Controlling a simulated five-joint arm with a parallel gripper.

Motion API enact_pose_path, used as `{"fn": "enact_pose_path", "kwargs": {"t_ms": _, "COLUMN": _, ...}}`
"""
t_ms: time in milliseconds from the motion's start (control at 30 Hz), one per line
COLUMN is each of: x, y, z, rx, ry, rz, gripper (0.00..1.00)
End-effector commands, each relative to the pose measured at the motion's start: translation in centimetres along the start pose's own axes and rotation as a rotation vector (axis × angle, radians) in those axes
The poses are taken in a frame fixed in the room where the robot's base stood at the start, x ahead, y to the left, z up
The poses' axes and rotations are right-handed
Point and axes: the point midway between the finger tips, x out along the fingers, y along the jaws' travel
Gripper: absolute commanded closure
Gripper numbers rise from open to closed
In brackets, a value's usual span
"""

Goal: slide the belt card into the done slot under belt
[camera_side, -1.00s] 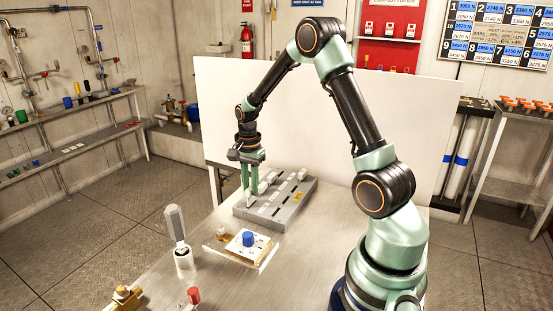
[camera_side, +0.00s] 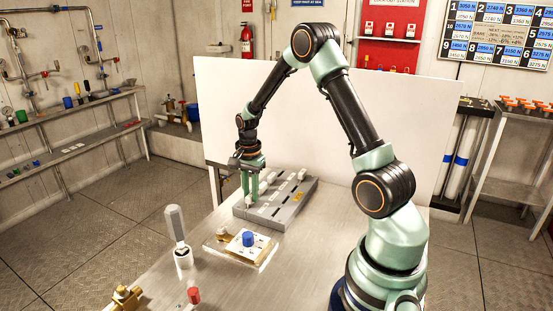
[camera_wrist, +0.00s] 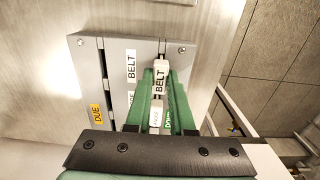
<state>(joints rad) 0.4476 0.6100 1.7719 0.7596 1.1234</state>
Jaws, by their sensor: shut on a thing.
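The belt card (camera_wrist: 160,80), a white block marked BELT, sits between the two green fingers of my gripper (camera_wrist: 158,90) in the wrist view. My gripper (camera_side: 251,200) is shut on it, low over the left end of the grey slotted board (camera_side: 286,212) in the side view. The board also shows in the wrist view (camera_wrist: 90,62), with a yellow DUE label (camera_wrist: 96,114) and a white BELT label (camera_wrist: 131,66) beside a dark slot. A white label (camera_wrist: 155,118) behind the card is partly hidden by the fingers. How deep the card sits in a slot cannot be told.
Other white cards stand along the board (camera_side: 301,175). A plate with a blue knob (camera_side: 248,239) lies in front of it. A grey-handled tool (camera_side: 177,228) stands upright at left, and a red-topped part (camera_side: 193,295) at the front. A white panel rises behind.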

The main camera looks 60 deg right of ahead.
Motion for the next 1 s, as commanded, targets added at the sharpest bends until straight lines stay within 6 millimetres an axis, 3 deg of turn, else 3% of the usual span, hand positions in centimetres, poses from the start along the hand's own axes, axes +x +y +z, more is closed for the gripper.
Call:
{"fn": "enact_pose_path", "kwargs": {"t_ms": 133, "x": 0.3, "y": 0.0, "z": 0.0, "rx": 0.000, "ry": 0.000, "rz": 0.000, "gripper": 1.00}}
{"fn": "enact_pose_path", "kwargs": {"t_ms": 167, "x": 0.3, "y": 0.0, "z": 0.0, "rx": 0.000, "ry": 0.000, "rz": -0.001, "gripper": 0.71}}
{"fn": "enact_pose_path", "kwargs": {"t_ms": 233, "x": 0.3, "y": 0.0, "z": 0.0, "rx": 0.000, "ry": 0.000, "rz": -0.001, "gripper": 0.44}}
{"fn": "enact_pose_path", "kwargs": {"t_ms": 667, "x": -0.4, "y": 0.0, "z": 0.0, "rx": 0.000, "ry": 0.001, "rz": -0.002, "gripper": 0.44}}
{"fn": "enact_pose_path", "kwargs": {"t_ms": 1000, "x": -6.7, "y": -0.1, "z": -0.1, "rx": 0.000, "ry": 0.002, "rz": -0.005, "gripper": 0.44}}
